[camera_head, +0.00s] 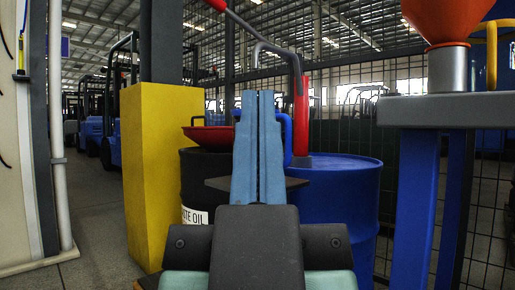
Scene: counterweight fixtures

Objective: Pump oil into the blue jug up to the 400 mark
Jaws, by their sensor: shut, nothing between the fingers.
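My gripper (258,98) points away from me in the middle of the view, its two blue fingers together with nothing between them. Behind it a red hand pump (301,115) stands on a blue drum (345,205). A grey spout (275,47) curves from the pump, and a red-ended lever (240,20) reaches up to the left. A blue curved piece (286,135) beside the fingers looks like the blue jug's handle. The rest of the jug, its marks and any oil level are hidden behind my fingers. A dark flat plate (294,183) shows on both sides of the fingers.
A yellow post guard (160,170) stands close on the left. Beside it is a black drum (196,185) labelled "...STE OIL" with a red pan (206,134) on top. A mesh fence (400,170) runs behind.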

